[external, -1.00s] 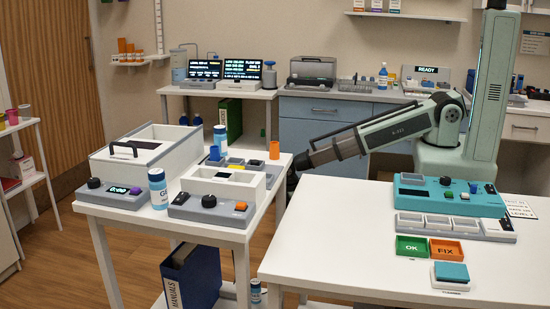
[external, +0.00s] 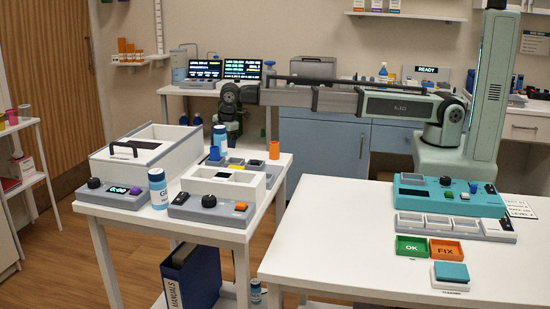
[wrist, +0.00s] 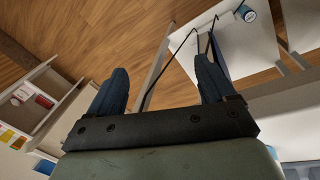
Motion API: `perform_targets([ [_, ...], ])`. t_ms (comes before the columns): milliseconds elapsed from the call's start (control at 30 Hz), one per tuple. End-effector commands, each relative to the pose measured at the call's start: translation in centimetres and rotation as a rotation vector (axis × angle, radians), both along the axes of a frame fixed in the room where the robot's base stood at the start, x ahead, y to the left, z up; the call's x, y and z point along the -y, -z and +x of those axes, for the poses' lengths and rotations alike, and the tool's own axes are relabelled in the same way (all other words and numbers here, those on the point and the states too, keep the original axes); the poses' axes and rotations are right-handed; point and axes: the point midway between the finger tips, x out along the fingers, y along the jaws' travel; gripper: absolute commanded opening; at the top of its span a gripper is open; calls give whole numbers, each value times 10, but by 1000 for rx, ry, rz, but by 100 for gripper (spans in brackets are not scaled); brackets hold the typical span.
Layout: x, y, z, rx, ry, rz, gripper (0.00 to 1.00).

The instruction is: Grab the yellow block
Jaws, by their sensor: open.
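A small yellow patch (external: 237,167), which looks like the yellow block, shows in a compartment of the grey tray (external: 259,163) on the left table. The white box in front partly hides it. My gripper (external: 230,122) is at the end of my outstretched arm, behind and above the left table's back edge, higher than the tray and apart from it. In the wrist view, my gripper's two dark fingers (wrist: 160,85) are spread wide with nothing between them. I cannot make out the yellow block in the wrist view.
A blue bottle (external: 220,140), an orange cup (external: 274,150) and a blue object (external: 214,154) stand around the tray. The right table has clear room.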

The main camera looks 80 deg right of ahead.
Motion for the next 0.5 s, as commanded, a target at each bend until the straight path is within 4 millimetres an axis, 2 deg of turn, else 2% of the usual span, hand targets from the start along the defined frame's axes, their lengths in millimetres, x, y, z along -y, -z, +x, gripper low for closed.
perform_targets([
  [33, -11, -25, 12, 22, -25, 0, 83],
  [233, -45, -107, 32, 85, -124, -6, 83],
  [300, -64, -134, 32, 97, -161, -5, 83],
  [367, -88, -156, 26, 95, -199, -3, 83],
  [400, -107, -166, 17, 82, -224, 1, 83],
  [500, -149, -175, -9, 37, -269, 8, 83],
])
